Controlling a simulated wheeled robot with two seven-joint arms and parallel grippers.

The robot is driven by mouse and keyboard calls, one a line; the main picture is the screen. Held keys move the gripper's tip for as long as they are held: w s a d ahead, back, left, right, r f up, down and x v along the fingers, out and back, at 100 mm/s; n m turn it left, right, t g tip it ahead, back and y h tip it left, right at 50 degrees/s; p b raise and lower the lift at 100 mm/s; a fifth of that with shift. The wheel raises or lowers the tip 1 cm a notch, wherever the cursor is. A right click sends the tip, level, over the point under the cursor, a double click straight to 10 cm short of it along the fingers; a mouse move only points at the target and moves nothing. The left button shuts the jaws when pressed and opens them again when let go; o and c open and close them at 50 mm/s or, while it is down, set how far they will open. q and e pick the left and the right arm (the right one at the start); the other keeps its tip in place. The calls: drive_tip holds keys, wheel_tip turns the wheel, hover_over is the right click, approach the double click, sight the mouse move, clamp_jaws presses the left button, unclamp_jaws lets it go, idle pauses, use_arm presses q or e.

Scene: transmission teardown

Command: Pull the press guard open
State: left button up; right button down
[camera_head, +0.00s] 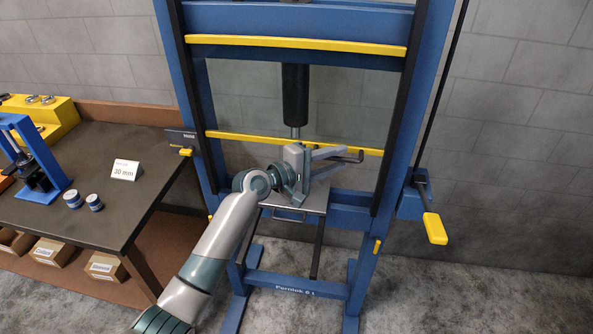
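The press guard is a clear panel on the front of the blue press, with a yellow bar (310,44) across its top and another yellow bar (240,138) near its bottom. A dark handle (361,156) sticks out just below the lower bar. My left gripper (344,158) is in front of the press at the handle's height, its two grey fingers pointing right and apart. The handle shows by the fingertips; I cannot tell whether they touch it. The gripper body hides part of the lower bar. My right gripper is not in view.
The blue press frame (197,110) has a plate (312,200) below the gripper and a yellow-ended lever (434,228) at right. Open floor lies at right.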

use_arm(q)
drive_tip(key=b+v, duration=0.4)
drive_tip(key=v, duration=1.2)
drive_tip(key=shift+s+a+b, duration=0.2)
drive_tip(key=shift+b, duration=0.1)
